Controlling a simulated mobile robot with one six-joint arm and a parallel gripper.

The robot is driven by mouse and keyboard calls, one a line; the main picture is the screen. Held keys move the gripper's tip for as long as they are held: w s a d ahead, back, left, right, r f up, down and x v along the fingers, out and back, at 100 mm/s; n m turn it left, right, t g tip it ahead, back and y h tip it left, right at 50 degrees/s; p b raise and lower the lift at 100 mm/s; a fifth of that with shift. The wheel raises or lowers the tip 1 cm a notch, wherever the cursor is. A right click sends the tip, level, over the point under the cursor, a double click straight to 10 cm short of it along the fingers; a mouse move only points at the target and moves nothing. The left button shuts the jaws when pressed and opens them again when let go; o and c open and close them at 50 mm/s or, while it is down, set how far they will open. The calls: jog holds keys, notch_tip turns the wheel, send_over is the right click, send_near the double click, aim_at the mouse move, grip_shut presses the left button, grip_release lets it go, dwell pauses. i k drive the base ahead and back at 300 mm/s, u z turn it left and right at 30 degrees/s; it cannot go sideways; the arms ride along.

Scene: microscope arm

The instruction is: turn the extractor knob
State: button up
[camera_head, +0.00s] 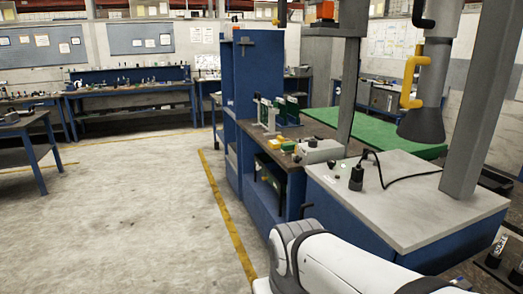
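A grey extractor pipe (437,70) hangs down at the upper right and ends in a black cone-shaped hood (422,126). A yellow handle (411,82) is fixed to the left side of the pipe. A small black lever-like part (423,14) shows at the top edge beside the pipe; it may be the extractor knob, but I cannot tell for sure. My white arm enters at the bottom, below and left of the hood. My gripper is out of view, so its state is hidden.
A blue bench with a grey top (415,195) stands below the hood, carrying a black device (356,178) with a cable. A thick grey post (482,110) rises right of the pipe. A blue cabinet (259,85) stands left. The floor (120,215) at left is clear.

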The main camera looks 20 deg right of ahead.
aim_at(331, 162)
jog(key=i, duration=2.45)
jog(key=z, duration=1.7)
